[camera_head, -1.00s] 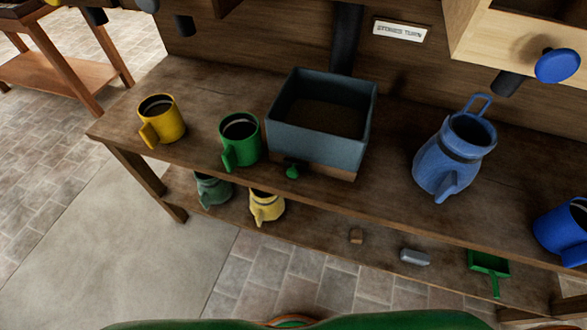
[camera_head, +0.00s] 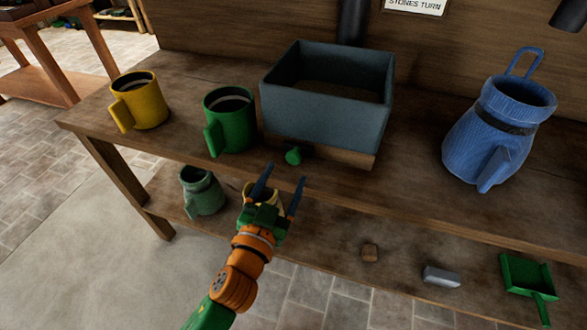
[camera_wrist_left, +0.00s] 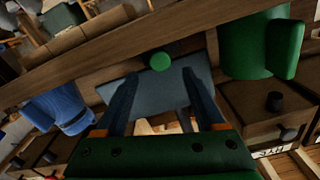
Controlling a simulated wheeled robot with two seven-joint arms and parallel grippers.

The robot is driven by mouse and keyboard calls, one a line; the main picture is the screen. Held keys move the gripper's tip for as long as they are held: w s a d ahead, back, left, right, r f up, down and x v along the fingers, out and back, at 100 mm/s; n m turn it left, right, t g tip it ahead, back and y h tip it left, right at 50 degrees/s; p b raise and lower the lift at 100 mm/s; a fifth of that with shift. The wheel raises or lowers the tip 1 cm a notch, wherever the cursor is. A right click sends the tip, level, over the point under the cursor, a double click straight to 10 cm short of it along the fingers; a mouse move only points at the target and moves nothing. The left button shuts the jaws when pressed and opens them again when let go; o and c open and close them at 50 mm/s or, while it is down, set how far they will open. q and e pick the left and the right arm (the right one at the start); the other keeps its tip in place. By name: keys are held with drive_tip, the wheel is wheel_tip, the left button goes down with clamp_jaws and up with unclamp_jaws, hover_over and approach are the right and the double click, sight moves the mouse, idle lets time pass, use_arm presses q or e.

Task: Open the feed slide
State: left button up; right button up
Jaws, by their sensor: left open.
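A green knob (camera_head: 293,156) sticks out at the front foot of a blue-grey open bin (camera_head: 325,125) on the bench; I take it for the feed slide's knob. It sits against the bin's wooden base, and how far the slide is in cannot be told. My left gripper (camera_head: 284,174) is open and empty, just in front of and below the knob, apart from it. In the left wrist view the knob (camera_wrist_left: 160,61) shows ahead, between and slightly beyond the two fingertips (camera_wrist_left: 160,76). My right gripper is not in view.
A green mug (camera_head: 230,120) stands close left of the bin, a yellow mug (camera_head: 140,102) farther left. A blue jug (camera_head: 497,130) stands right.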

sight(293, 160)
use_arm(q)
drive_tip(key=x, duration=0.6)
drive_tip(key=shift+w, duration=0.2)
clamp_jaws()
drive_tip(key=shift+f, duration=0.1)
idle(0.9)
